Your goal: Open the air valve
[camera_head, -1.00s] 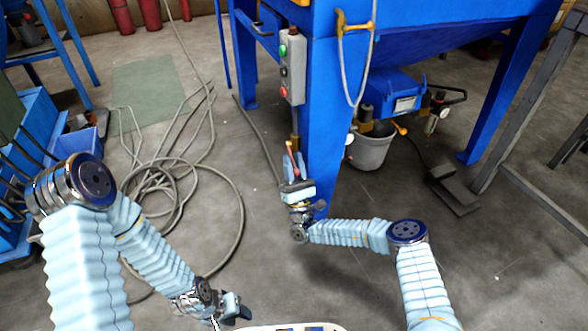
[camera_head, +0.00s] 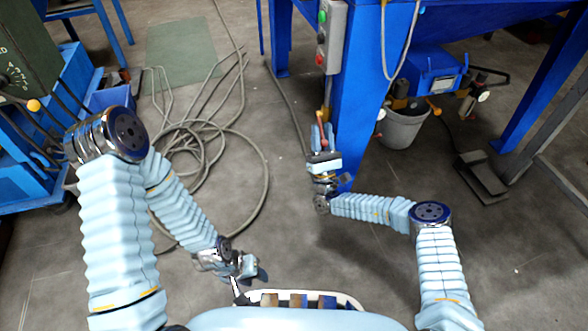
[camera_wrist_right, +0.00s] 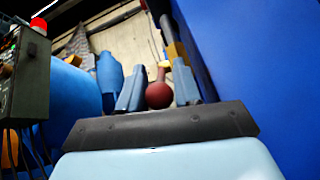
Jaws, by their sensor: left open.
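A red handle (camera_head: 317,121) stands by the blue leg of the machine, below the grey button box. My right gripper (camera_head: 322,140) is at this handle, pointing away from me. In the right wrist view its two blue fingers stand on either side of a dark red knob (camera_wrist_right: 158,94). The knob fills most of the gap, and I cannot tell whether the fingers press on it. The handle's lower part and mount are hidden. My left gripper (camera_head: 254,272) is open and empty, low over the floor near my body.
The blue machine's leg (camera_head: 360,100) rises right beside my right gripper. The grey button box (camera_head: 331,37) hangs above it. A grey bucket (camera_head: 402,127) and a foot pedal (camera_head: 482,174) are to the right. Coiled hose (camera_head: 262,180) lies on the floor at left.

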